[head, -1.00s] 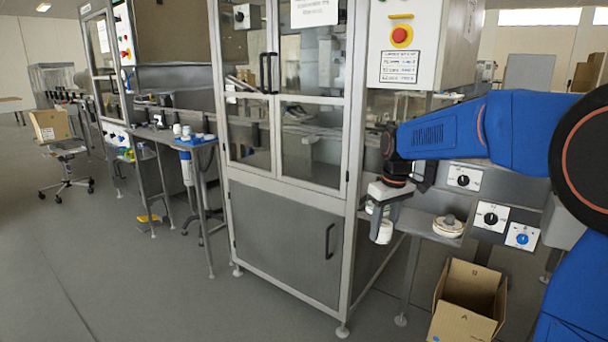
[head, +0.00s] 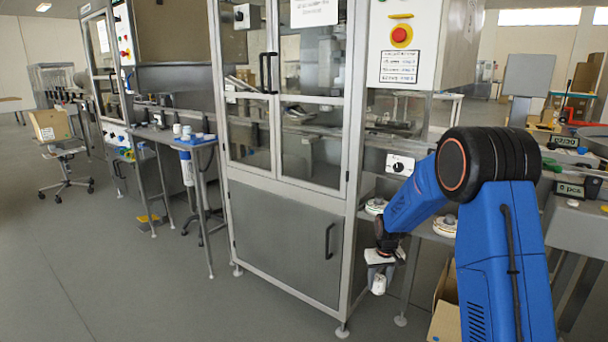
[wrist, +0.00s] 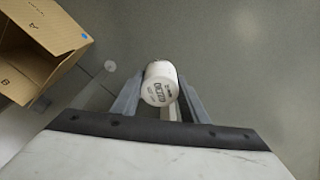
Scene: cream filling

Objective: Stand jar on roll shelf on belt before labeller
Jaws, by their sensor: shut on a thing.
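My gripper (wrist: 160,98) is shut on a white jar (wrist: 159,84) with dark print on it. The jar sits between the two fingers in the wrist view, with bare floor beyond it. In the head view the jar (head: 379,284) hangs under my gripper (head: 380,265), beside the right edge of the glazed machine cabinet. The jar looks slightly tilted there. The roll shelf (head: 421,228) is behind and above the jar. It carries one white roll (head: 375,206) at left and another (head: 445,226) at right, partly behind my arm. I cannot clearly make out the belt before the labeller.
An open cardboard box (wrist: 40,45) stands on the floor at the wrist view's upper left. In the head view my arm hides most of that box (head: 445,300). The glazed cabinet (head: 280,240) stands close left of my gripper.

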